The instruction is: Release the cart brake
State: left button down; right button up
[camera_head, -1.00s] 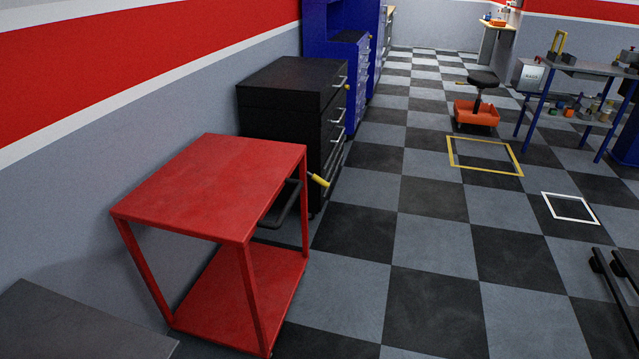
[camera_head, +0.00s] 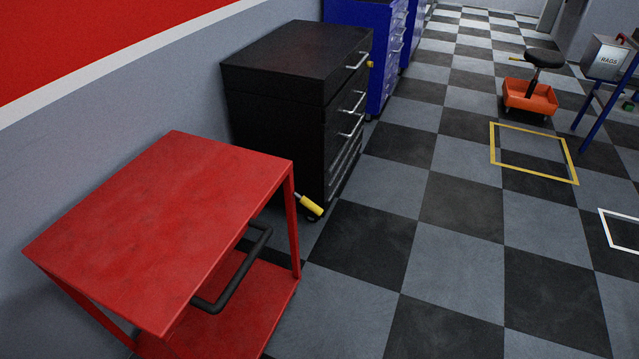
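A red two-shelf cart (camera_head: 160,215) stands against the left wall, in the lower left of the head view. A black bar handle (camera_head: 245,268) sticks out from its right side below the top. A lever with a yellow grip (camera_head: 311,205) and a thin metal stem shows just right of the cart's far right post, angled down to the right. It appears to come from that post, but where it is fixed is hidden. Neither of my grippers is in view.
A black drawer cabinet (camera_head: 300,85) stands close behind the cart, with a blue cabinet (camera_head: 365,45) beyond. A black-seated stool with an orange base (camera_head: 530,97) is at right. The checkered floor (camera_head: 400,240) right of the cart is clear, with a yellow floor frame (camera_head: 525,178) further off.

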aim_at(310, 205)
jog(key=i+l, duration=0.25)
jog(key=i, duration=0.2)
jog(key=i+l, duration=0.25)
jog(key=i, duration=0.2)
jog(key=u, duration=0.05)
